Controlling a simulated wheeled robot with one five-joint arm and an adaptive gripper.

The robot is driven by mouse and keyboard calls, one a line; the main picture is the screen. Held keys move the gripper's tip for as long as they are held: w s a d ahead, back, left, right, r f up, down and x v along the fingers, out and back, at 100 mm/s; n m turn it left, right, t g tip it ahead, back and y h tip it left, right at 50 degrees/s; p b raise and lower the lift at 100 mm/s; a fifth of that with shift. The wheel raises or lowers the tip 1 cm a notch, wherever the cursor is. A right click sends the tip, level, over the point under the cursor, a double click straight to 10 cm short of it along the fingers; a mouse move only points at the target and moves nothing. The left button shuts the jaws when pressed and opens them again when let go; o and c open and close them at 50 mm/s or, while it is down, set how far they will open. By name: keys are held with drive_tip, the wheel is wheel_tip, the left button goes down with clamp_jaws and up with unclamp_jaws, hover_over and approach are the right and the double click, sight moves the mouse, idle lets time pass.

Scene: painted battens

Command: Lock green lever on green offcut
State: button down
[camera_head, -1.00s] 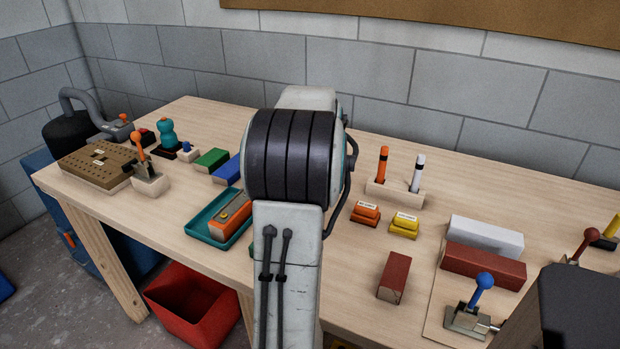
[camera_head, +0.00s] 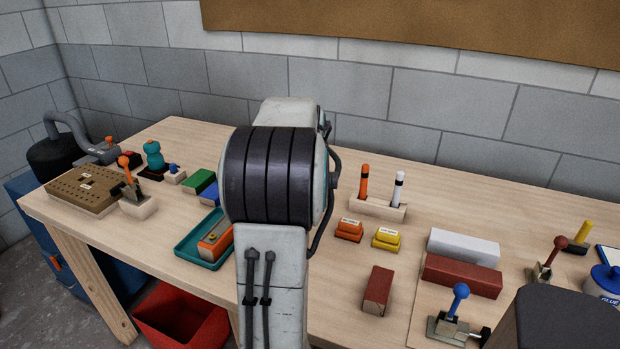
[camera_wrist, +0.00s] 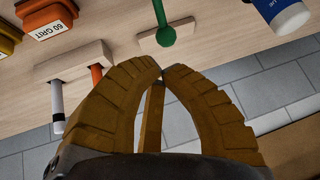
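The green lever (camera_wrist: 165,36), a green rod with a round knob, shows at the top of the wrist view over a pale wooden plate. My gripper (camera_wrist: 161,74) has ochre ribbed fingers with tips together just below the plate in that picture, apart from the lever. A thin ochre bar shows between the fingers; I cannot tell what it is. In the head view my arm hides the gripper and the lever. A green block (camera_head: 200,182) lies left of my arm; I cannot tell whether it is the green offcut. No offcut is visible at the lever.
A pen holder (camera_head: 377,207) with orange and white pens stands right of my arm, near orange (camera_head: 349,230) and yellow (camera_head: 387,238) sanding blocks. A blue-labelled container (camera_wrist: 288,14) is near the lever. A teal tray (camera_head: 187,251) and blue-knobbed lever (camera_head: 459,296) stand on the bench.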

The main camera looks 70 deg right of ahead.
drive_tip(key=d+r+v, duration=0.1)
drive_tip(key=v, duration=0.7)
drive_tip(key=shift+r, duration=0.3)
drive_tip(key=shift+d, duration=0.1)
idle(0.4)
drive_tip(key=s+a+f+n+g+y, duration=0.15)
drive_tip(key=a+f+n+y, duration=0.3)
drive_tip(key=a+f, duration=0.9)
drive_tip(key=w+a+r+n+p, duration=0.1)
drive_tip(key=a+n, duration=0.3)
drive_tip(key=a, duration=0.6)
drive_tip(key=w+a+r+n+t+y+p, duration=0.1)
drive_tip(key=a+r+n+p, duration=0.3)
drive_tip(key=a, duration=0.7)
drive_tip(key=w+a+r+n+t+y+p, duration=0.1)
drive_tip(key=w+a+r+n+p, duration=0.1)
drive_tip(key=a, duration=0.8)
drive_tip(key=shift+a+r+n+p, duration=0.35)
drive_tip(key=shift+r+n, duration=0.2)
drive_tip(key=shift+n, duration=0.8)
drive_tip(key=shift+t+y, duration=0.25)
